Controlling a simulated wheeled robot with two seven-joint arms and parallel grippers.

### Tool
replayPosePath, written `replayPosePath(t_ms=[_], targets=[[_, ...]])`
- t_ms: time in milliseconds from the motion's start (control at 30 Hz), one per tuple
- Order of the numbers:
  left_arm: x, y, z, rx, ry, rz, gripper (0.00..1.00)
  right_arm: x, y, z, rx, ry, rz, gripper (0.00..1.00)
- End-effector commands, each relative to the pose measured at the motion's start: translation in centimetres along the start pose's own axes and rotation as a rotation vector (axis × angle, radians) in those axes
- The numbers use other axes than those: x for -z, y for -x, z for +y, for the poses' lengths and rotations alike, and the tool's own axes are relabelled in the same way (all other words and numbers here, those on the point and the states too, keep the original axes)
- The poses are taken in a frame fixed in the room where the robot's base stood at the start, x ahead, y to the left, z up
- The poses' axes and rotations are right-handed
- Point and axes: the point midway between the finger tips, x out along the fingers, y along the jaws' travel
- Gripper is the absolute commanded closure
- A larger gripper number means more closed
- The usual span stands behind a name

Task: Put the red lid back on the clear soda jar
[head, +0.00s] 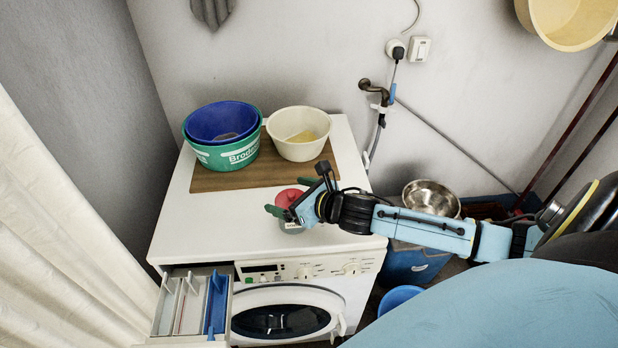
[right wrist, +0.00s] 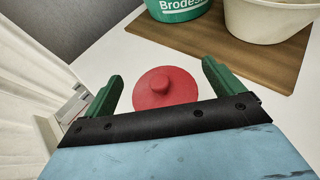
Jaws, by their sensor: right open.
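The red lid (head: 288,197) sits over the top of the clear soda jar (head: 291,228), which stands on the white washing machine near its front edge. The jar is partly hidden by my gripper, and I cannot tell how fully the lid is seated. My right gripper (head: 291,196) is open, with its green fingers on either side of the lid. In the right wrist view the round lid (right wrist: 165,90) with its knob shows between the open fingers (right wrist: 162,70), with a gap on both sides. My left gripper is not in view.
Behind the jar, a brown board (head: 232,180) holds nested green and blue tubs (head: 222,150) and a cream bowl (head: 298,135). The detergent drawer (head: 190,302) is open at front left. The machine's left top is clear. A metal bowl (head: 431,197) is at right.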

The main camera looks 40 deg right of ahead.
Motion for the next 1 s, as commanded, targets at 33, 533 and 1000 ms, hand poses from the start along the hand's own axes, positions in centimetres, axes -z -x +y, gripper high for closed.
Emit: replayPosePath(t_ms=[33,533,1000], targets=[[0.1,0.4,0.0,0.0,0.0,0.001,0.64,-0.5,0.6,0.0,0.0,0.001,0.0,0.07],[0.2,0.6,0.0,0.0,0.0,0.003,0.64,-0.2,8.7,0.0,-0.001,0.0,0.003,0.07],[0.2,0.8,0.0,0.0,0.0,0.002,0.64,-0.3,12.1,0.0,0.001,0.001,-0.001,0.07]])
